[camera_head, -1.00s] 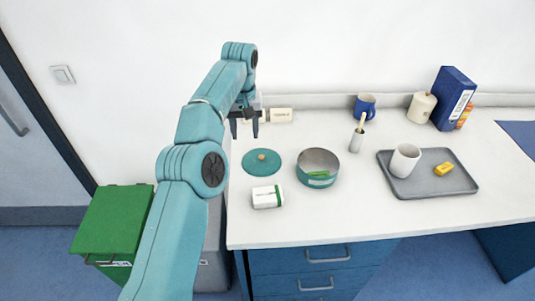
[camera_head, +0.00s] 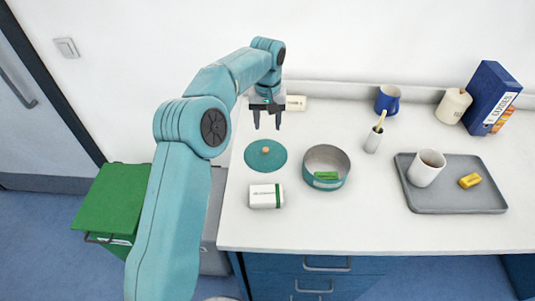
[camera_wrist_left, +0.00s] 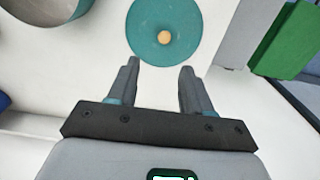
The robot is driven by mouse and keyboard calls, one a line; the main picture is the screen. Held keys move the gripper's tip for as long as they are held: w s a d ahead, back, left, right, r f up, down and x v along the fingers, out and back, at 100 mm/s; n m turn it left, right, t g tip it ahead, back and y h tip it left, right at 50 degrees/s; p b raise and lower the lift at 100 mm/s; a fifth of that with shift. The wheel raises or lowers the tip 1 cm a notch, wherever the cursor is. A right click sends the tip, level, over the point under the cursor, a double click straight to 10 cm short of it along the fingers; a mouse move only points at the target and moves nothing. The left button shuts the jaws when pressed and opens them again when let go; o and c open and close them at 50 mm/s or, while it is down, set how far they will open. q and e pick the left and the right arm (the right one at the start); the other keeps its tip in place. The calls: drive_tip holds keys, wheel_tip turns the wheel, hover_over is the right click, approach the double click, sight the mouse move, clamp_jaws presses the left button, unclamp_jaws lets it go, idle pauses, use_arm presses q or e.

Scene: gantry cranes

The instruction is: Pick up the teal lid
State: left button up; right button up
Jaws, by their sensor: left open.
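The teal lid (camera_head: 252,157) is a flat round disc with a small tan knob (camera_head: 266,150) at its centre. My left gripper (camera_head: 267,125) is open and empty, above the counter and behind the lid in the head view. In the left wrist view the lid (camera_wrist_left: 146,30) lies ahead of the open fingertips (camera_wrist_left: 159,64), apart from them. My right gripper is not in view.
A grey tray (camera_head: 460,202) with a white cup (camera_head: 427,168) and yellow item stands to the right. A green bin (camera_head: 113,203) is at left.

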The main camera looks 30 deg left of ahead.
sight(266, 149)
use_arm(q)
drive_tip(key=f, duration=0.2)
drive_tip(key=s+f, duration=0.1)
drive_tip(key=shift+d+f, duration=0.25)
drive_tip(key=shift+d, duration=0.05)
drive_tip(key=shift+w+f, duration=0.15)
drive_tip(key=shift+f, duration=0.2)
drive_tip(key=f, duration=0.1)
drive_tip(key=f+p, duration=0.1)
drive_tip(key=f, duration=0.1)
drive_tip(key=shift+s+a+f+p, duration=0.3)
drive_tip(key=shift+s+a+f, duration=0.05)
drive_tip(key=shift+s+a, duration=0.05)
drive_tip(key=shift+d+f, duration=0.1)
drive_tip(key=shift+f, duration=0.3)
drive_tip(key=shift+w+d+f, duration=0.1)
drive_tip(key=shift+f, duration=0.15)
drive_tip(key=shift+w+f, duration=0.15)
drive_tip(key=shift+f, duration=0.05)
drive_tip(key=shift+s+r, duration=0.15)
drive_tip(key=shift+s, duration=0.05)
drive_tip(key=c, duration=0.9)
clamp_jaws()
drive_tip(key=shift+w, duration=0.2)
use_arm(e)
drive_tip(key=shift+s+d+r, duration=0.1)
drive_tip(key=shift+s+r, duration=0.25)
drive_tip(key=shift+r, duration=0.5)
